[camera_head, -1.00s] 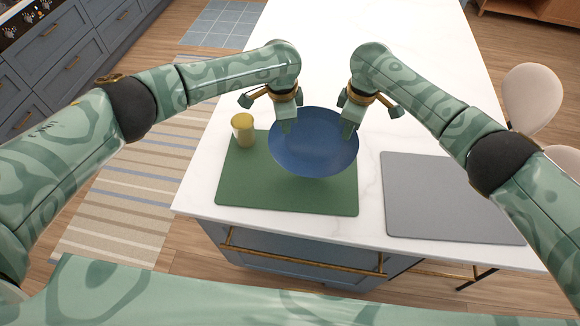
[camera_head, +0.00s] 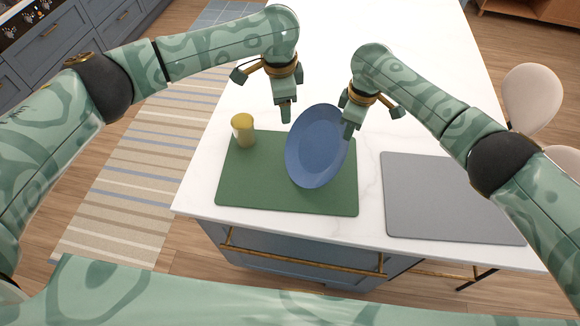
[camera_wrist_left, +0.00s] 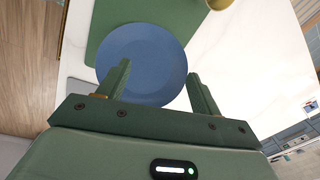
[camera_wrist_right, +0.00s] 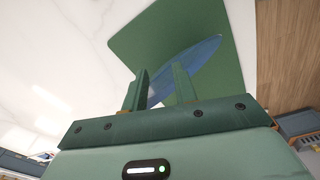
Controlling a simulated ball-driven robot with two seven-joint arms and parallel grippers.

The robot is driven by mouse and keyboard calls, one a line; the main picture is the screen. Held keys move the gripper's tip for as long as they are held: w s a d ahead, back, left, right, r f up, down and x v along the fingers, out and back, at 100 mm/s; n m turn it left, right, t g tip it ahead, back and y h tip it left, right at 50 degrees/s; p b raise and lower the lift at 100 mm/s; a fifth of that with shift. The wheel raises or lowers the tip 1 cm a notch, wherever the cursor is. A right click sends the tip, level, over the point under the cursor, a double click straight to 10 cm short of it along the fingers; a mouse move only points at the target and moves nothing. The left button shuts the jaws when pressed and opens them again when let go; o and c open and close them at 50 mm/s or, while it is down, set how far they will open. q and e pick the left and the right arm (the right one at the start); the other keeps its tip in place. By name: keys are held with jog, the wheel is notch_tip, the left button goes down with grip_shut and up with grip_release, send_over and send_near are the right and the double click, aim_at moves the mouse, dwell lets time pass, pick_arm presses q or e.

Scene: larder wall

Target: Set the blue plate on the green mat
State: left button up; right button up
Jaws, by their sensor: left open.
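The blue plate (camera_head: 316,147) is tilted over the right part of the green mat (camera_head: 258,190); I cannot tell whether its lower edge touches the mat. My right gripper (camera_head: 350,122) is shut on the plate's right rim, and the right wrist view shows the rim of the plate (camera_wrist_right: 196,62) between its fingers. My left gripper (camera_head: 286,112) is open and empty, raised above the counter beyond the plate's upper left edge. In the left wrist view the plate (camera_wrist_left: 142,55) shows past its spread fingers, over the mat (camera_wrist_left: 105,15).
A grey mat (camera_head: 445,200) lies to the right, empty. The white counter (camera_head: 340,60) behind is clear. The counter's front edge lies just below the mats.

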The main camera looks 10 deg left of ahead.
pick_arm(q)
jog(key=r, duration=0.4)
jog(key=shift+s+r, duration=0.3)
pick_arm(e)
jog(key=shift+o, duration=0.2)
jog(key=o, duration=0.7)
jog(key=shift+o, duration=0.2)
notch_tip(320, 180, up, 12)
jog(key=shift+s+d, duration=0.2)
jog(key=shift+s, duration=0.05)
